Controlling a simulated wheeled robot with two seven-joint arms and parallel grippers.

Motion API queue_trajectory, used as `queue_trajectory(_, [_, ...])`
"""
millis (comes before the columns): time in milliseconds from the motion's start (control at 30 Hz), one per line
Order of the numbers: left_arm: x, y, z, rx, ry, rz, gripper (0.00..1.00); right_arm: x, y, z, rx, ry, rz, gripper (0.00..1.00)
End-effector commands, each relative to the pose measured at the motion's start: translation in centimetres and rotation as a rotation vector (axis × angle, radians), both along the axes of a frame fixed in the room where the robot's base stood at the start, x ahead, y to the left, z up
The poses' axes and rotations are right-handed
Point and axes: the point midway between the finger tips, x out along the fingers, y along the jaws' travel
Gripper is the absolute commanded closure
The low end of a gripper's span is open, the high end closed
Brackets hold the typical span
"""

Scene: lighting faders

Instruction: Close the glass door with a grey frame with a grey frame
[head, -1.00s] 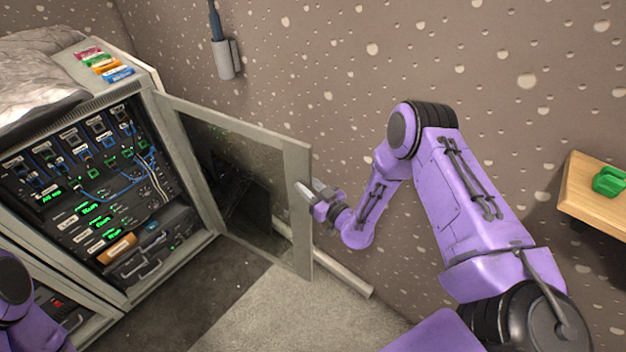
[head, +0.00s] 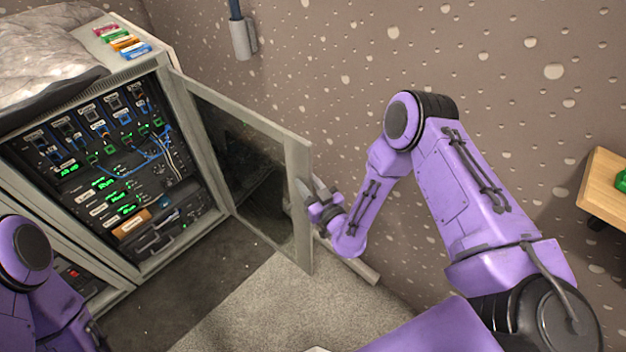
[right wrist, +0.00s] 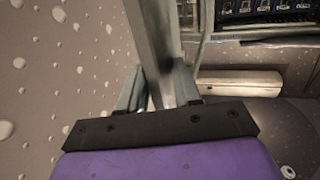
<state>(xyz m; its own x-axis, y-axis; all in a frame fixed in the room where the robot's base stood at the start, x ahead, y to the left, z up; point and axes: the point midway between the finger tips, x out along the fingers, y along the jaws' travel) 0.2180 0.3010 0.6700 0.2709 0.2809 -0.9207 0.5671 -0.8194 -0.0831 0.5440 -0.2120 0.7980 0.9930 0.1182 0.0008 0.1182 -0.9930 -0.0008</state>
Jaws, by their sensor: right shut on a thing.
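The glass door with a grey frame (head: 299,200) stands open, swung out to the right of the rack cabinet (head: 95,155). Its dark glass shows the wall and floor behind. My right gripper (head: 312,187) is at the door's free edge, about halfway up. In the right wrist view my right gripper (right wrist: 155,90) has its two fingers on either side of the grey door frame (right wrist: 150,35), shut on it. My left arm shows at the lower left in the head view; its gripper is out of the picture.
The cabinet holds lit equipment and blue cables. Coloured labelled blocks (head: 122,40) and a grey cloth (head: 40,40) lie on its top. The speckled wall is close behind the door and right arm. A wooden shelf (head: 605,185) juts in at right. Carpet before the cabinet is clear.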

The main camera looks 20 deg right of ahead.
Motion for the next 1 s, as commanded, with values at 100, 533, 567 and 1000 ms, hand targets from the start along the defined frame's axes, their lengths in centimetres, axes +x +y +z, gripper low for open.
queue_trajectory(100, [0.0,0.0,-0.2,0.0,0.0,0.0,1.0,-0.4,1.2,0.0,0.002,-0.002,-0.018,0.94])
queue_trajectory(533, [0.0,0.0,-0.7,0.0,0.0,0.0,1.0,-2.0,4.8,0.1,0.002,-0.004,-0.085,0.94])
queue_trajectory(567, [0.0,0.0,-0.7,0.0,0.0,0.0,1.0,-2.1,5.0,0.1,0.002,-0.004,-0.089,0.94])
queue_trajectory(1000, [0.0,0.0,-0.9,0.0,0.0,0.0,1.0,-2.3,5.8,0.1,0.002,-0.004,-0.105,0.94])
